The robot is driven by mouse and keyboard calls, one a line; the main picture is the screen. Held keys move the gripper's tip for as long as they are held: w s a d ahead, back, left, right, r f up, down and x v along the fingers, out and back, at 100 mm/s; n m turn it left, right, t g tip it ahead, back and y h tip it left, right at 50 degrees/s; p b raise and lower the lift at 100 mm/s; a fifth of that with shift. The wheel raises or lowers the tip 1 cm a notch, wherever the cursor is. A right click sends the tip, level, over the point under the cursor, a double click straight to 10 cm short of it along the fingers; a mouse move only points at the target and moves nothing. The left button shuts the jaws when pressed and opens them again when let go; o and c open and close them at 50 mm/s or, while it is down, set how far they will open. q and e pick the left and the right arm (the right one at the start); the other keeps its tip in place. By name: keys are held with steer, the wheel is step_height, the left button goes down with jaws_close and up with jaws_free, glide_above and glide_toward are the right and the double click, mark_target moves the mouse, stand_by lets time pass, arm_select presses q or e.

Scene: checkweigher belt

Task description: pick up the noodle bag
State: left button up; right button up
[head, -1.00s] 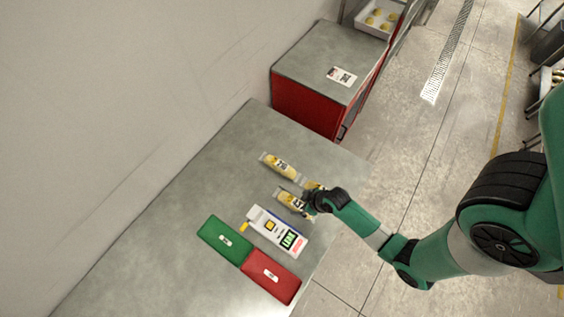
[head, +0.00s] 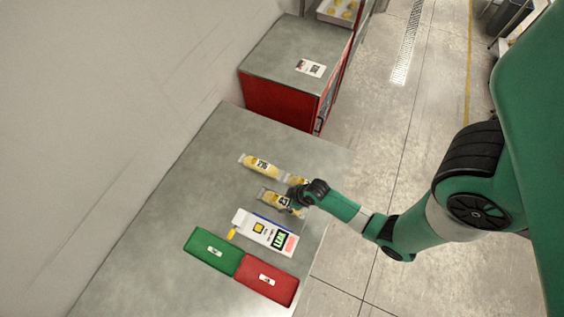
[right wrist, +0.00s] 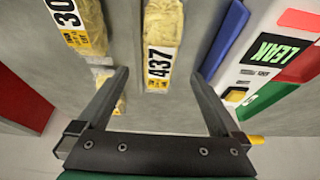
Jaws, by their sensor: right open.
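Three clear bags with yellow contents, which look like noodle bags, lie on the grey table: one farther back (head: 262,166), one nearer (head: 276,199), and one partly hidden beside my right gripper (head: 295,196). In the right wrist view, the bag labelled 437 (right wrist: 161,40) lies ahead between my open, empty fingers (right wrist: 158,76). A bag with a label starting 30 (right wrist: 82,22) is to its left, and a third bag (right wrist: 117,103) is partly behind the left finger. I cannot tell contact. My left gripper is not in view.
A white device reading LEAK (right wrist: 272,55) lies near the bags; it also shows in the head view (head: 265,232). A green tray (head: 212,250) and a red tray (head: 266,280) lie in front. A red cabinet (head: 280,103) stands behind the table. The table's left part is clear.

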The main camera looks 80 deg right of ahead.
mark_target(283, 201)
steer(key=b+x, duration=0.1)
steer(key=x, duration=0.3)
steer(key=shift+w+d, duration=0.1)
steer(key=shift+w, duration=0.1)
steer(key=shift+r, duration=0.1)
jaws_close()
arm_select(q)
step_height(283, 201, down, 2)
arm_select(e)
steer(key=p+v, duration=0.2)
steer(key=v, duration=0.1)
steer(key=p+v, duration=0.1)
steer(key=shift+w+r, duration=0.3)
steer(key=shift+r, duration=0.2)
arm_select(q)
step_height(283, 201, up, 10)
steer(key=p, duration=0.7)
arm_select(e)
steer(key=s+a+r, duration=0.3)
steer(key=s+r, duration=0.5)
steer(key=s, duration=0.5)
steer(key=shift+r, duration=0.15)
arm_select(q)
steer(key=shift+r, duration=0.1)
